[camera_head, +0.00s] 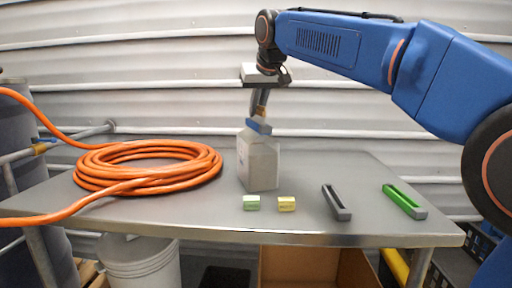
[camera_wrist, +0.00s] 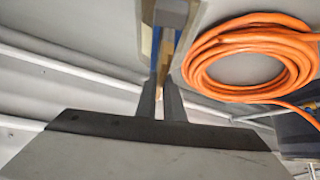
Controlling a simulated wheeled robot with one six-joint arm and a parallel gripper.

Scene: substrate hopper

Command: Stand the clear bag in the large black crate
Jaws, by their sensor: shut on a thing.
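The clear bag (camera_head: 259,162) is a greyish, boxy bag with a blue band (camera_head: 259,126) at its narrow top. It is upright at the middle of the steel table; I cannot tell whether its base touches the top. My gripper (camera_head: 261,109) points down from above and is shut on the bag's top. In the wrist view the fingers (camera_wrist: 166,92) close at the bag's top (camera_wrist: 172,18), and the rest of the bag is partly cut off. Black crate-like shapes (camera_head: 478,243) show at the lower right, partly hidden by the table and my arm; I cannot tell which is the large crate.
A coiled orange hose (camera_head: 148,165) covers the table's left side. A green block (camera_head: 251,203), a yellow block (camera_head: 286,204), a grey clip (camera_head: 336,203) and a green clip (camera_head: 405,202) lie along the front. A white bucket (camera_head: 140,262) and a cardboard box (camera_head: 318,268) are below.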

